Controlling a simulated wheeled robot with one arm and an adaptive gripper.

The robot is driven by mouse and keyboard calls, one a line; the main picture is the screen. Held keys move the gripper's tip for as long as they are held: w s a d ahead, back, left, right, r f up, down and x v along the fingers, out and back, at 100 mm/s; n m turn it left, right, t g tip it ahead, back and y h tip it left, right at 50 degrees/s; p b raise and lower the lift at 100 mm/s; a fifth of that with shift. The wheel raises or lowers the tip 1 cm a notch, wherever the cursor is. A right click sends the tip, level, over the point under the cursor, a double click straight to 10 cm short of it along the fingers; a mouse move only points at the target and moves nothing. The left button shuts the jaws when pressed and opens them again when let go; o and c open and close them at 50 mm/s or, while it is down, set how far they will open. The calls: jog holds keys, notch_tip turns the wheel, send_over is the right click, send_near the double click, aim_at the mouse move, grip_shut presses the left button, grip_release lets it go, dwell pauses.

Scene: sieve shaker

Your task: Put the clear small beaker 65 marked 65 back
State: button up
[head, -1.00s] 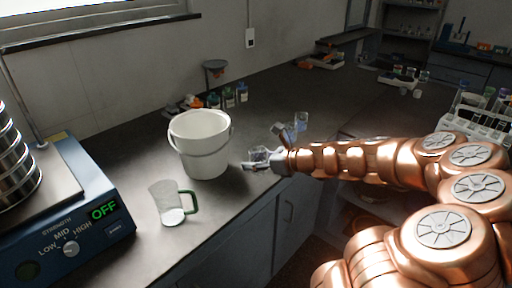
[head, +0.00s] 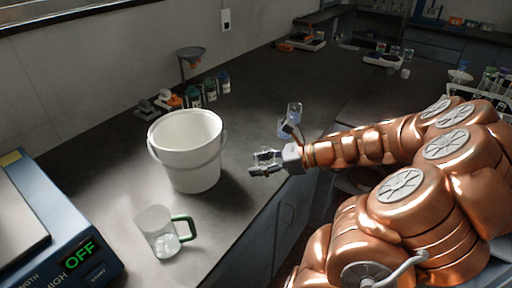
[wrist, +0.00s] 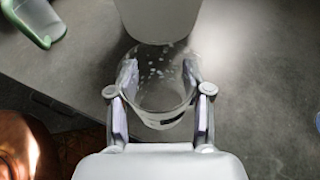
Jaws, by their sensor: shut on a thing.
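My gripper (head: 268,163) is over the bench's front edge, to the right of the white bucket, in the head view. In the wrist view my gripper (wrist: 160,98) is shut on a clear small beaker (wrist: 158,92), with one finger on each side of it. Pale specks or drops show in the beaker. The beaker also shows in the head view (head: 266,156), small and partly hidden by the fingers. I cannot read a 65 on it. Another clear vessel with a bluish tint (head: 289,118) stands on the bench behind my gripper.
A white bucket (head: 187,150) stands left of my gripper. A clear mug with a green handle (head: 158,232) holds pale material nearer the front. The shaker (head: 72,250) reads OFF. Several bottles (head: 210,90) and a funnel stand (head: 190,58) are at the wall. The bench behind the gripper is mostly clear.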

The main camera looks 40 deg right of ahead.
jog(key=w+d, duration=0.2)
jog(key=w, duration=0.1)
jog(key=w+d, duration=0.3)
jog(key=w, duration=0.1)
jog(key=w+d+f+p, duration=0.1)
jog(key=w+d, duration=0.1)
jog(key=w, duration=0.2)
jog(key=shift+w+d+f, duration=0.1)
jog(key=shift+w+d, duration=0.05)
jog(key=shift+w, duration=0.1)
jog(key=shift+w+f, duration=0.1)
jog(key=shift+f, duration=1.7)
jog(key=shift+f, duration=0.1)
jog(key=o, duration=1.2)
jog(key=v, duration=1.2)
